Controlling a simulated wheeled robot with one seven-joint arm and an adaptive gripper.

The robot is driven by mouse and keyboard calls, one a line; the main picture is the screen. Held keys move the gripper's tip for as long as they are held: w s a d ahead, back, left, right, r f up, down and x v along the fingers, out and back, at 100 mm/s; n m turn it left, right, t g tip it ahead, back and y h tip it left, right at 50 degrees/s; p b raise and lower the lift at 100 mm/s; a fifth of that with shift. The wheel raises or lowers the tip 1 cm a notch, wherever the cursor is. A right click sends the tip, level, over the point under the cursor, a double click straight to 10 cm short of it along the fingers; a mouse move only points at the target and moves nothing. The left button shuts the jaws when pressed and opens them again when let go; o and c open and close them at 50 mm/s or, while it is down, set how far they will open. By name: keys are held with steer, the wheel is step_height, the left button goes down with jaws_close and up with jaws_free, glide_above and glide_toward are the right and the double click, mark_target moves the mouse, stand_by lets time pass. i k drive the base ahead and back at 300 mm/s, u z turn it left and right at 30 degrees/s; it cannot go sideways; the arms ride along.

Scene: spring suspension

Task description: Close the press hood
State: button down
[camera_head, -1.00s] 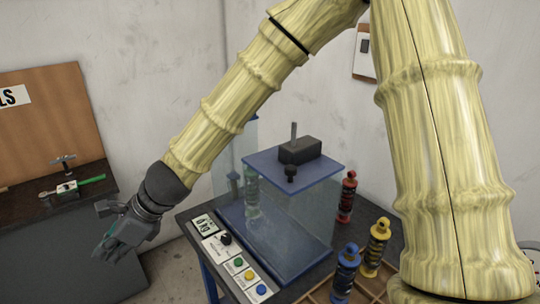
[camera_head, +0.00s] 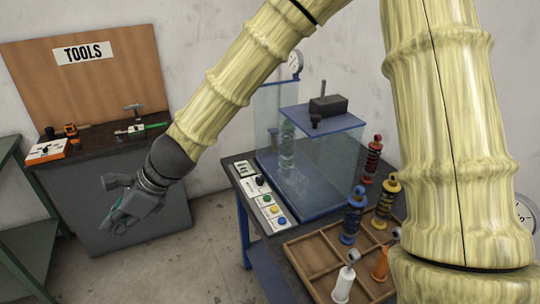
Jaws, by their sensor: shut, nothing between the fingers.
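The press (camera_head: 296,208) stands on a dark table, with a blue base, a blue top plate (camera_head: 300,117) and clear panels around it. A clear panel (camera_head: 268,125), perhaps the hood, stands upright on its left and back side. I cannot tell exactly where the hood ends. A pale spring unit (camera_head: 287,146) shows through the clear panels inside the press. My gripper (camera_head: 122,224) is left of the press, over the floor and in front of the tool cabinet. It is shut, empty and apart from the press.
A control panel (camera_head: 262,195) with a knob and coloured buttons lies at the table's left edge. Several shocks, one of them red (camera_head: 373,158), stand right of the press. A wooden divided tray (camera_head: 313,253) is in front. The tool cabinet (camera_head: 95,200) stands left. Bare floor lies between.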

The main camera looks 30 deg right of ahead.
mark_target(316, 118)
steer(key=u, duration=0.75)
steer(key=i, duration=0.85)
steer(key=z, duration=3.4)
steer(key=i, duration=0.5)
steer(key=u, duration=0.05)
